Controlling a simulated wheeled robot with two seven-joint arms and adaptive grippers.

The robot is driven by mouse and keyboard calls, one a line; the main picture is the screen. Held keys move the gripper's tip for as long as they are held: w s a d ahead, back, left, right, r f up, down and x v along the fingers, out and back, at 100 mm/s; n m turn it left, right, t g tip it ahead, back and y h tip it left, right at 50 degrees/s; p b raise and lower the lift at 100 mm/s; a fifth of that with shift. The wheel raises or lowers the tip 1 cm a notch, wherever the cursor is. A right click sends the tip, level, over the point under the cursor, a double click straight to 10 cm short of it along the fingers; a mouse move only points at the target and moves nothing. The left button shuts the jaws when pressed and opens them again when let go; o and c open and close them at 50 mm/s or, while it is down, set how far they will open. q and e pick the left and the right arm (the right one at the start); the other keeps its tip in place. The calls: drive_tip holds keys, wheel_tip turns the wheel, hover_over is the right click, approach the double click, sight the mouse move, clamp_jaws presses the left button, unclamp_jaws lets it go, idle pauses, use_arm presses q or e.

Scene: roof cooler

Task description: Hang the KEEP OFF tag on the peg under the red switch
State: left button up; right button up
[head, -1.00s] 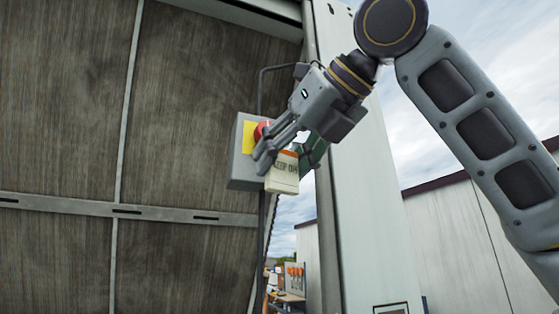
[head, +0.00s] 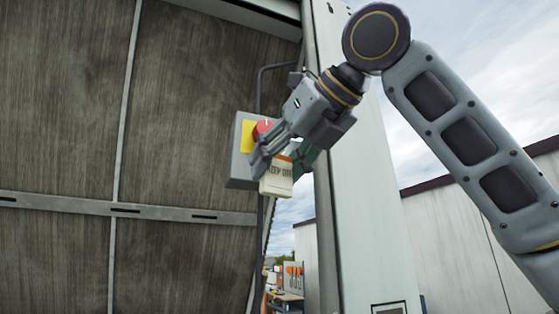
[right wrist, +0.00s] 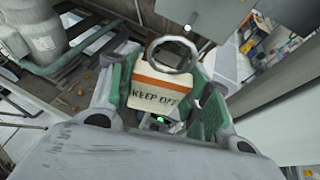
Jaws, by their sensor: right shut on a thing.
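The KEEP OFF tag (head: 276,180) is cream with an orange band. It also shows in the right wrist view (right wrist: 155,90), with a metal ring (right wrist: 172,54) at its top. My right gripper (head: 270,160) is shut on the tag, which hangs between its fingers in front of the switch box. The red switch (head: 263,128) is a round knob on a yellow plate (head: 247,136) on the grey box (head: 236,165), just above the gripper's fingers. I cannot make out the peg; the gripper and tag cover the lower box front. My left gripper is not in view.
The box is mounted beside a brown panelled wall (head: 60,120) with a metal rail (head: 150,213). A pale upright post (head: 350,200) stands close to the right of the gripper. A bench with orange-topped items (head: 292,275) is far below.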

drive_tip(key=w+a+f, duration=0.1)
drive_tip(key=w+a, duration=0.1)
drive_tip(key=w, duration=0.5)
drive_tip(key=shift+a, duration=0.15)
idle(1.4)
drive_tip(key=shift+w+f, duration=0.1)
drive_tip(key=shift+f, duration=0.1)
drive_tip(key=shift+w+a+f, duration=0.1)
drive_tip(key=shift+w+a, duration=0.05)
drive_tip(key=shift+w, duration=0.2)
drive_tip(key=shift+s, duration=0.2)
drive_tip(key=shift+w, duration=0.1)
drive_tip(key=o, duration=1.2)
